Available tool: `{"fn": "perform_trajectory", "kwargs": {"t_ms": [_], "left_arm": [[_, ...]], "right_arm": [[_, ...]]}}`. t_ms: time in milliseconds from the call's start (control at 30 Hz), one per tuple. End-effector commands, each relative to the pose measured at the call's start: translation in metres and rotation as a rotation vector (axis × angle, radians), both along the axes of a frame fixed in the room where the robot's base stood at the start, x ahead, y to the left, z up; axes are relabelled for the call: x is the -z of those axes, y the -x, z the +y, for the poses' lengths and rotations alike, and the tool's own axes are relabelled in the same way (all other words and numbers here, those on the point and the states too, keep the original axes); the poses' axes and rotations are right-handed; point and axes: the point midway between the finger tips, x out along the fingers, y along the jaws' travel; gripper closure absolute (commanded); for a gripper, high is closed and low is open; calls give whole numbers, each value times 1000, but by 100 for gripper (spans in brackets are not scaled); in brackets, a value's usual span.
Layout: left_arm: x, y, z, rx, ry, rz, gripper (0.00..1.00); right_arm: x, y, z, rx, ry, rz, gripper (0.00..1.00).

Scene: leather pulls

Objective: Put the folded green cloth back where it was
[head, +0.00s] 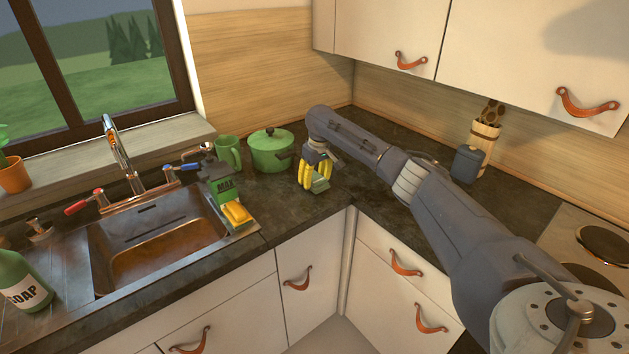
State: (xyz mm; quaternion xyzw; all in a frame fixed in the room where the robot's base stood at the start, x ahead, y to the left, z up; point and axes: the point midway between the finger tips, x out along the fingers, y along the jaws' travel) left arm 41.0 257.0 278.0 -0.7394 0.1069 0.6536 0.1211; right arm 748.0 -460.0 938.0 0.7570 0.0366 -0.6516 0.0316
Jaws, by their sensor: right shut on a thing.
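My right arm reaches in from the right, and my right gripper (316,184) points down at the corner of the dark counter. The place where the cloth was before cannot be told from this view. My left gripper is not in view.
A green pot (271,154) and a green mug (229,153) stand left of the gripper. A MAX bottle (222,188) and yellow sponge (237,212) are beside the sink (160,250). A dark jar (467,162) and a utensil holder (485,137) stand at right, near the stove (603,243).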

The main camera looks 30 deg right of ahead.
Motion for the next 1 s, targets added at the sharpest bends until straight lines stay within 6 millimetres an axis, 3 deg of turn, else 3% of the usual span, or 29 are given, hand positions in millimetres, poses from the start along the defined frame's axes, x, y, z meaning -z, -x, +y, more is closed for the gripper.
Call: {"fn": "perform_trajectory", "kwargs": {"t_ms": [467,500,667,1000], "left_arm": [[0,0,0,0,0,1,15],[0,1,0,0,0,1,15],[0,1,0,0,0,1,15],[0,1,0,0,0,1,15]], "right_arm": [[10,0,0,-1,-1,0,67],[10,0,0,0,0,-1,42],[10,0,0,-1,0,-1,23],[7,0,0,-1,0,-2,22]]}}
